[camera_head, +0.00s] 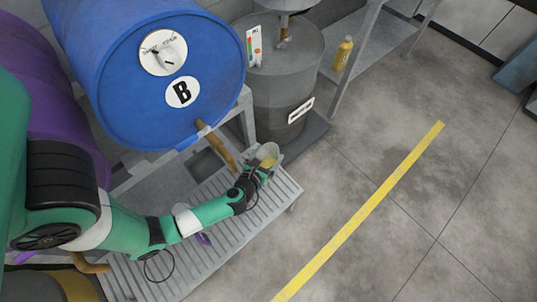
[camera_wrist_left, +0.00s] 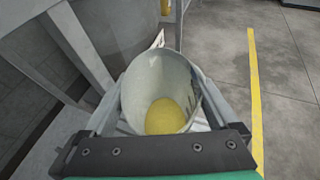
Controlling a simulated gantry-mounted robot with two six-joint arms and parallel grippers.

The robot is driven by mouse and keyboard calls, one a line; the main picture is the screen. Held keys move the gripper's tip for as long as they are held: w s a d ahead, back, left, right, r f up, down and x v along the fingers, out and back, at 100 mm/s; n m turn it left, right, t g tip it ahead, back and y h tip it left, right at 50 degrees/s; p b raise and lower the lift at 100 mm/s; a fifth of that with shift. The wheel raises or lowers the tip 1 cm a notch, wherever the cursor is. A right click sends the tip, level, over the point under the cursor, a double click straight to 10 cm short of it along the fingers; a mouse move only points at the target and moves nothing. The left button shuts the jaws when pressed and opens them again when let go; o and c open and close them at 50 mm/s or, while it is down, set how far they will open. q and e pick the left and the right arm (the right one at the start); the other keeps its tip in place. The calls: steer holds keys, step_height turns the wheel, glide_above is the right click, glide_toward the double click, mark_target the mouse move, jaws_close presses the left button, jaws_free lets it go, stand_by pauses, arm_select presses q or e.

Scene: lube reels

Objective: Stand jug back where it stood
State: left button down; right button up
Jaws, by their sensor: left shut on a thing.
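The jug (camera_head: 269,152) is a pale, open-topped vessel in the head view, above the far end of the slatted grate (camera_head: 282,185). My left gripper (camera_head: 260,168) is shut on it. In the left wrist view the jug (camera_wrist_left: 150,78) sits between the two fingers, with yellow liquid (camera_wrist_left: 165,117) low inside. I cannot tell whether its base touches the grate. The brown tap (camera_head: 217,143) of the blue drum (camera_head: 150,75) ends just left of the jug. My right gripper is not in view.
The blue drum, marked B, lies on a grey stand left of a grey drum (camera_head: 290,85). A purple drum (camera_head: 45,95) is at far left. A yellow bottle (camera_head: 343,53) stands on a shelf. A yellow floor line (camera_head: 365,210) crosses open floor at right.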

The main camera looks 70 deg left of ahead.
mark_target(273, 152)
arm_select(q)
steer(key=f+b, duration=0.3)
steer(key=shift+w+a+f, duration=0.15)
steer(key=shift+a+f, duration=0.1)
steer(key=shift+f, duration=0.1)
steer(key=shift+r, duration=0.15)
jaws_free()
